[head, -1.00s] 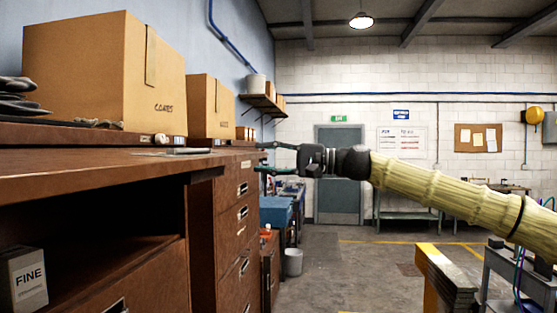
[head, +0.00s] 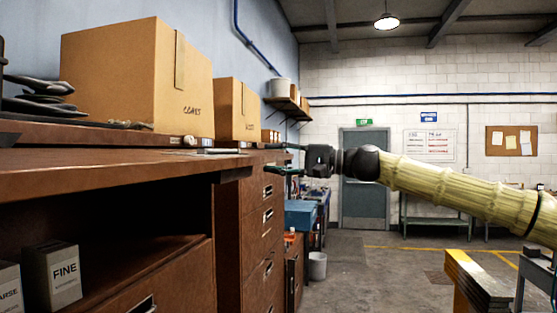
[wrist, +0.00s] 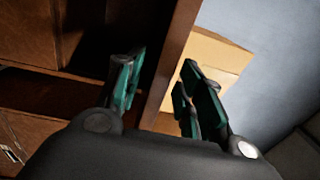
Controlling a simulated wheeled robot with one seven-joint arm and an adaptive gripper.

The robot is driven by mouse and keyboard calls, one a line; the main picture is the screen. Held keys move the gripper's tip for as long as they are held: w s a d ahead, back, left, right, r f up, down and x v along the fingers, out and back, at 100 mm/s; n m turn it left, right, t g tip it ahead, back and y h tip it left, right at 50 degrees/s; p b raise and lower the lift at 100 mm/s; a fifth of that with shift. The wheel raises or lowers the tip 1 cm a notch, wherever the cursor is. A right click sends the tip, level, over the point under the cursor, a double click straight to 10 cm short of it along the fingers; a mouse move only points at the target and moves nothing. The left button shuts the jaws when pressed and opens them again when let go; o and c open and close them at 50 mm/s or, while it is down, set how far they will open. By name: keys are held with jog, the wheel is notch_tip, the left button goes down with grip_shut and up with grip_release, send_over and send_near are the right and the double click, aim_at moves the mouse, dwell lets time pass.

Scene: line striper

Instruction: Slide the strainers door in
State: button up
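My gripper (head: 288,158) is out in front, beside the brown wooden drawer cabinet, with its two fingers spread apart. In the wrist view my gripper (wrist: 162,62) also shows open, with a brown wooden panel edge (wrist: 178,50) running between the line of its two green-padded fingers; I cannot tell whether they touch it. No door marked strainers can be made out. A brown drawer front (head: 165,283) with a metal handle lies low in the head view, and a drawer stack (head: 254,240) stands beyond it.
A box marked FINE (head: 52,277) and another box (head: 8,290) stand in the open recess under the brown top (head: 110,168). Cardboard boxes (head: 130,85) stand above. A yellow-edged stand (head: 468,278) is at lower right. The floor (head: 370,285) between is open.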

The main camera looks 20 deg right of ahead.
grip_shut()
jog(key=shift+w+a, duration=0.15)
jog(key=shift+a, duration=0.05)
jog(key=shift+f+b+x, duration=0.2)
jog(key=shift+b+x, duration=0.2)
jog(key=shift+x, duration=2.9)
jog(key=shift+w+a, duration=0.1)
jog(key=shift+a, duration=0.15)
jog(key=shift+w+a, duration=0.15)
jog(key=shift+b+x, duration=0.4)
jog(key=shift+x, duration=2.6)
jog(key=shift+f, duration=0.1)
